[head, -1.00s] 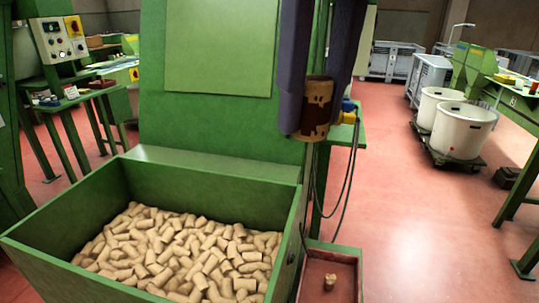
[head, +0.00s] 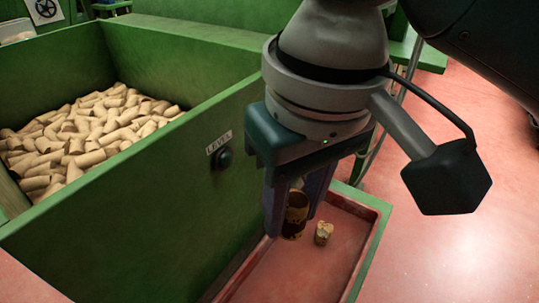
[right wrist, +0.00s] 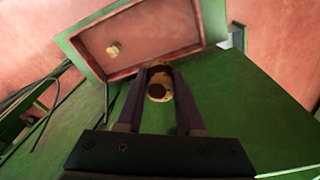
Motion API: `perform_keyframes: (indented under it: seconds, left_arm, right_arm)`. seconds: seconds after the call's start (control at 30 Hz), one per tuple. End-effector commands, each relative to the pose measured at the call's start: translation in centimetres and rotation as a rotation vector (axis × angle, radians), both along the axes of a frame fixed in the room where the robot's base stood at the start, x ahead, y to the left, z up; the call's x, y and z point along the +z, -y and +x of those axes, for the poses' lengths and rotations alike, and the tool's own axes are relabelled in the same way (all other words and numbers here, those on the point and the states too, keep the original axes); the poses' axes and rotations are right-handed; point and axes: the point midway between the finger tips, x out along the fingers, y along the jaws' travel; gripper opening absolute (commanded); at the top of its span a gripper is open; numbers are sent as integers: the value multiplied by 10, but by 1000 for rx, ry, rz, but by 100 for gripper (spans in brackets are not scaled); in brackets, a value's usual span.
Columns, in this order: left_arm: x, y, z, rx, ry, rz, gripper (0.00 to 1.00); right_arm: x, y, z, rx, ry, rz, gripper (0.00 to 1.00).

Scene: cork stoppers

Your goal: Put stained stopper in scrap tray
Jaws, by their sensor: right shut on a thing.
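The stained stopper (head: 296,213), tan with a dark brown stained end, is held upright between the fingers of my right gripper (head: 297,208). My left gripper is in neither view.
Another cork stopper (head: 323,233) rests in the tray, just right of the held one. A green bin (head: 130,215) full of corks (head: 85,135) stands to the left, its wall close to my gripper. Open red floor (head: 490,240) lies to the right.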

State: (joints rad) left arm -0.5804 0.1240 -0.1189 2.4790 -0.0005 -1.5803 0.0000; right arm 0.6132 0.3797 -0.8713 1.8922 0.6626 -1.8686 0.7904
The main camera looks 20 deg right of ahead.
Motion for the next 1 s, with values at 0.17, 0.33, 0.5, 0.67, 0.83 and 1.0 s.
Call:
perform_keyframes:
  seconds: [0.17,0.33,0.5,0.67,0.83,1.0]
  left_arm:
    - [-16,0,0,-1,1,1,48]
    - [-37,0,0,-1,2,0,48]
    - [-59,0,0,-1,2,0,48]
    - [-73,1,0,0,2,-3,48]
    - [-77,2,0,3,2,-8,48]
    - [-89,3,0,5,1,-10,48]
  right_arm:
    - [-30,-2,-3,1,-1,0,0]
    - [-78,-1,-4,0,-2,-4,0]
    - [-128,-1,-4,1,-1,-3,0]
    - [-160,-1,-3,2,0,-2,0]
    - [-172,-2,-3,2,2,-1,0]
    - [-193,-2,-3,2,1,-2,0]
